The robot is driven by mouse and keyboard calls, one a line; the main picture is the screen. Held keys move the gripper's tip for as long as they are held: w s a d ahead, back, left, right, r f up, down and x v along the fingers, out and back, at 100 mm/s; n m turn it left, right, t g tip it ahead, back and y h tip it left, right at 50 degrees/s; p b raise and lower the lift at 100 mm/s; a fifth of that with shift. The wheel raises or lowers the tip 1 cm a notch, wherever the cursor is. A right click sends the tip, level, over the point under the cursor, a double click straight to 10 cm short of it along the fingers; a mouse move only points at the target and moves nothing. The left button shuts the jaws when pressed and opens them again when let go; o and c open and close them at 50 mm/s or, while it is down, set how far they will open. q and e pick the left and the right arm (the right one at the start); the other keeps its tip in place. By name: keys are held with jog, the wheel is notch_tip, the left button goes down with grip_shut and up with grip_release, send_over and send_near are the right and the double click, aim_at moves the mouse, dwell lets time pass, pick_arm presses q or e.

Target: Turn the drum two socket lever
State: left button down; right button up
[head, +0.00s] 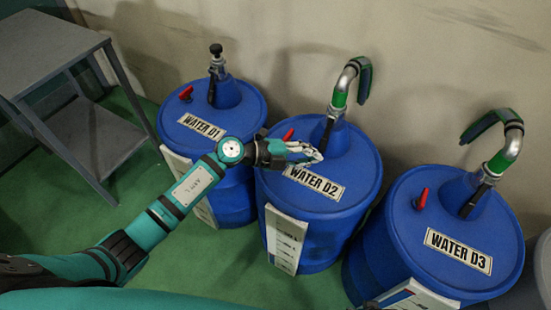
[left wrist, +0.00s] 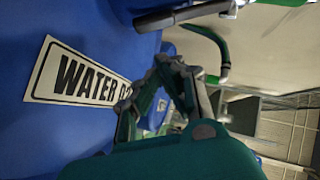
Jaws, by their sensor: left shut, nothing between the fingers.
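The blue drum labelled WATER D2 (head: 350,200) stands in the middle of the head view. A dark lever (head: 326,135) sits at the socket on its lid, under a curved pipe (head: 341,92). A red handle (head: 288,135) shows on the same lid, partly hidden behind my left gripper. My left gripper (head: 316,154) is shut and empty, over the lid just above the label and near the dark lever. In the left wrist view the gripper (left wrist: 168,68) points toward a dark bar-shaped lever (left wrist: 180,16), apart from it. My right gripper is not in view.
Drum WATER D1 (head: 234,178) stands to the left and drum WATER D3 (head: 400,228) to the right, both close by. Their fittings stand up from the lids. A grey metal table (head: 50,45) is at the far left. The wall is close behind the drums.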

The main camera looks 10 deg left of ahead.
pick_arm(q)
jog(key=v, duration=1)
jog(key=shift+s+f+p, duration=0.2)
jog(key=shift+p, duration=0.25)
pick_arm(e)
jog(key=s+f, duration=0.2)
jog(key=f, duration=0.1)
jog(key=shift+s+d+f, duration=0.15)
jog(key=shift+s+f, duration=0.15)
